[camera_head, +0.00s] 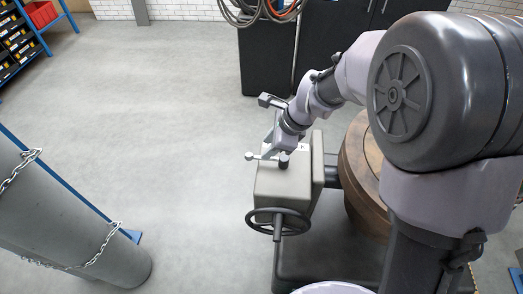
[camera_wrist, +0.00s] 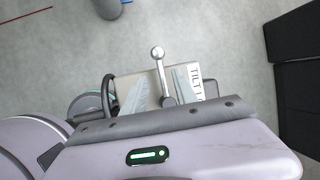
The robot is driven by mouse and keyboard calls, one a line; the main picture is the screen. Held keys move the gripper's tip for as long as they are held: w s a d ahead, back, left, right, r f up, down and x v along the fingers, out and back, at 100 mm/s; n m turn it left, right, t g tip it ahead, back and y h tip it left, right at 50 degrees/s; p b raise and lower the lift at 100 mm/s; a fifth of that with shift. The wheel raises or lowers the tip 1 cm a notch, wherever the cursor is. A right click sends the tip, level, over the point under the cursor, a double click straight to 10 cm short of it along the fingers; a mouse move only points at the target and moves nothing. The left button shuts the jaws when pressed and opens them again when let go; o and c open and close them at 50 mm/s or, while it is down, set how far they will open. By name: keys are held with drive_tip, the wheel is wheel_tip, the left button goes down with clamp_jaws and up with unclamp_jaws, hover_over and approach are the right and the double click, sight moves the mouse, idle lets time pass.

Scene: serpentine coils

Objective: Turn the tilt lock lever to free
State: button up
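The tilt lock lever is a thin metal arm with a ball knob. In the head view its knob (camera_head: 249,156) points left from a dark hub (camera_head: 284,161) on top of a grey housing (camera_head: 285,184). In the wrist view the lever (camera_wrist: 160,75) rises from its hub, knob at the top. A white label (camera_wrist: 195,74) reading "TILT L", partly hidden, lies beside it. My gripper (camera_wrist: 156,88) is open, one pale finger on each side of the lever with gaps visible. In the head view my gripper (camera_head: 271,148) is low over the housing; its fingertips are hard to make out.
A dark handwheel (camera_head: 279,221) is on the housing's front. Chained grey cylinders (camera_head: 75,225) stand at lower left, and a black cabinet (camera_head: 265,62) behind.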

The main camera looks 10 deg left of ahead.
sight(258, 157)
drive_tip(key=b+x, duration=0.1)
drive_tip(key=x, duration=0.5)
drive_tip(key=shift+a+f+b, duration=0.15)
drive_tip(key=shift+b, duration=0.2)
drive_tip(key=shift+c, duration=0.2)
clamp_jaws()
idle(0.8)
